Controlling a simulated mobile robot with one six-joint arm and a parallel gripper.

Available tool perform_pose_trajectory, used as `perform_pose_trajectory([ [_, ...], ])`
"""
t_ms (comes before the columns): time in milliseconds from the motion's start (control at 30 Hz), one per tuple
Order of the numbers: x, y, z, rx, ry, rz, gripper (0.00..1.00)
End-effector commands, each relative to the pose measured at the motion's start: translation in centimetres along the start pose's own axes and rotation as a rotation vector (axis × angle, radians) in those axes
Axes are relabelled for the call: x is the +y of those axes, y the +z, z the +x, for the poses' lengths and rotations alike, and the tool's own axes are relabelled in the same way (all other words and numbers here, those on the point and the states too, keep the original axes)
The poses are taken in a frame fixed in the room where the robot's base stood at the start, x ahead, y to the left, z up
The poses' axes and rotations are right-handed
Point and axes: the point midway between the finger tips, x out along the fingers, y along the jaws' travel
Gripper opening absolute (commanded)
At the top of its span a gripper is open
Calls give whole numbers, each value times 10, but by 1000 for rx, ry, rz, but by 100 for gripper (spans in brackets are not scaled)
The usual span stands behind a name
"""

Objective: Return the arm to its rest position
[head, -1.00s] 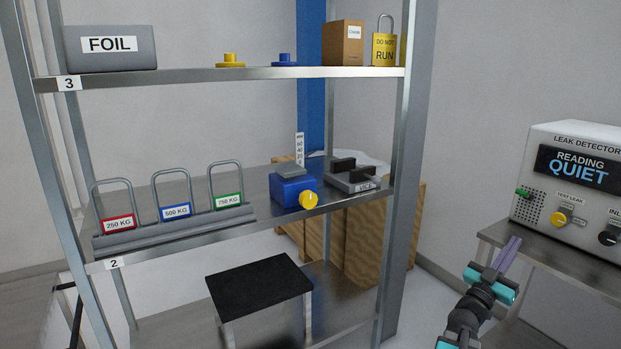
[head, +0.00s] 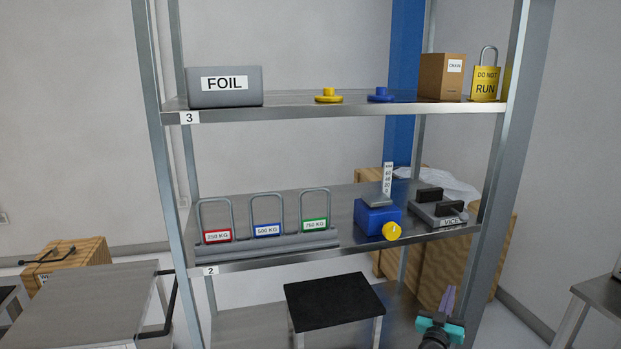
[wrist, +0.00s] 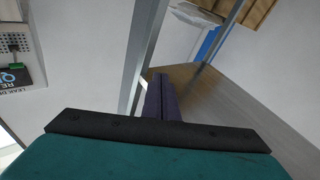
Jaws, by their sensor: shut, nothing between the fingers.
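My gripper (head: 447,299) shows at the bottom right of the head view, with purple fingers and a teal wrist part. Its fingers are together and hold nothing. In the head view it appears in front of the shelf unit's right lower part; whether it touches the shelf I cannot tell. In the wrist view the shut purple fingers (wrist: 160,98) point away over the floor, close to a grey metal post in the picture. The rest of my arm is mostly cut off by the lower edge of the head view.
The metal shelf (head: 350,113) carries a FOIL box (head: 225,87), knobs, a carton and a padlock. Below are weights, a blue device (head: 377,219) and a vice (head: 440,214). A black-topped stool (head: 334,300) stands low. A cart (head: 90,305) is left, a table (head: 598,300) right.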

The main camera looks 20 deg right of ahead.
Motion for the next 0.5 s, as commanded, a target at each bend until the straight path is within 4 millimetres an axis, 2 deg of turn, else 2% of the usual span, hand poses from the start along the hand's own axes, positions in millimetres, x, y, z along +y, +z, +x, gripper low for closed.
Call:
perform_pose_trajectory([
  [33, -24, 1, -8, -29, -49, 1, 0],
  [200, -99, 24, -42, -140, -211, -3, 0],
  [367, -163, 48, -85, -254, -364, -15, 0],
  [500, -211, 70, -132, -367, -495, -35, 0],
])
